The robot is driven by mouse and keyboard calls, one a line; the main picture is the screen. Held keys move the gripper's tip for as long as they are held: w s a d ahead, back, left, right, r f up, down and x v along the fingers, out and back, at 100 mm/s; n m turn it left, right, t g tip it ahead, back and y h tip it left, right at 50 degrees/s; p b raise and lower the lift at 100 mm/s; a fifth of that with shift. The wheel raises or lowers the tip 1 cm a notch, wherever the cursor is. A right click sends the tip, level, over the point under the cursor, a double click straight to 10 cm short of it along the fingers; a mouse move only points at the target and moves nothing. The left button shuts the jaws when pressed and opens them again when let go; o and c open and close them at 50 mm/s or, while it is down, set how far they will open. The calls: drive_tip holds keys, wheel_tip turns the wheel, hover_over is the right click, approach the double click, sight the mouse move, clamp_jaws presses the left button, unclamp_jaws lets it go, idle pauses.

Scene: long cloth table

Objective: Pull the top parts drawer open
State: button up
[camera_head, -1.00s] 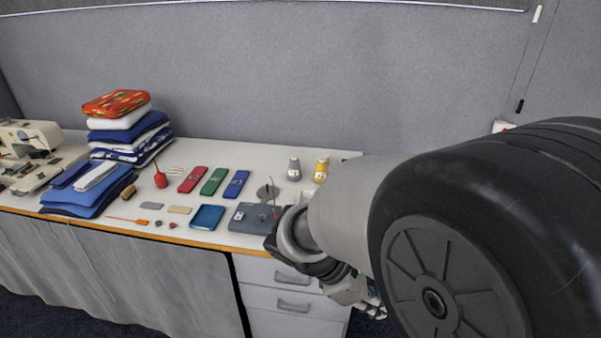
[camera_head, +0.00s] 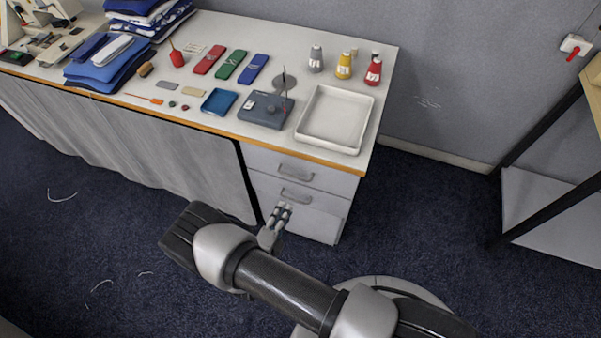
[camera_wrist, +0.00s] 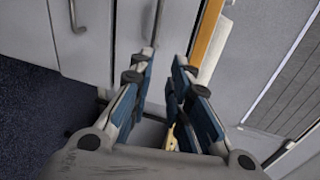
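The top parts drawer (camera_head: 325,180) is the upper front of the white drawer unit under the table's right end. Its grey bar handle (camera_head: 296,169) faces me, and the drawer looks shut. In the wrist view the top handle (camera_wrist: 157,20) shows beyond my fingertips, roughly in line with the gap between them. My gripper (camera_head: 281,211) is in front of the drawer unit and, in the head view, appears below the top handle. In the wrist view my gripper (camera_wrist: 163,62) is open, with nothing between its fingers and no visible contact with the handle.
A second drawer handle (camera_head: 296,197) is just below; it also shows in the wrist view (camera_wrist: 75,18). On the tabletop above are a white tray (camera_head: 336,118) and a blue-grey box (camera_head: 265,109). A grey cloth skirt (camera_head: 150,150) hangs left of the drawers.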

sight(301, 179)
drive_tip(key=shift+n, duration=0.4)
drive_tip(key=b+x, duration=0.1)
drive_tip(key=x, duration=0.4)
drive_tip(key=b+x, duration=0.1)
drive_tip(key=x, duration=0.5)
drive_tip(key=f+b+x, duration=0.1)
drive_tip(key=x, duration=0.5)
drive_tip(key=shift+w+a+b, duration=0.15)
drive_tip(key=shift+a+b, duration=0.15)
drive_tip(key=shift+b, duration=0.05)
drive_tip(key=shift+c, duration=0.2)
clamp_jaws()
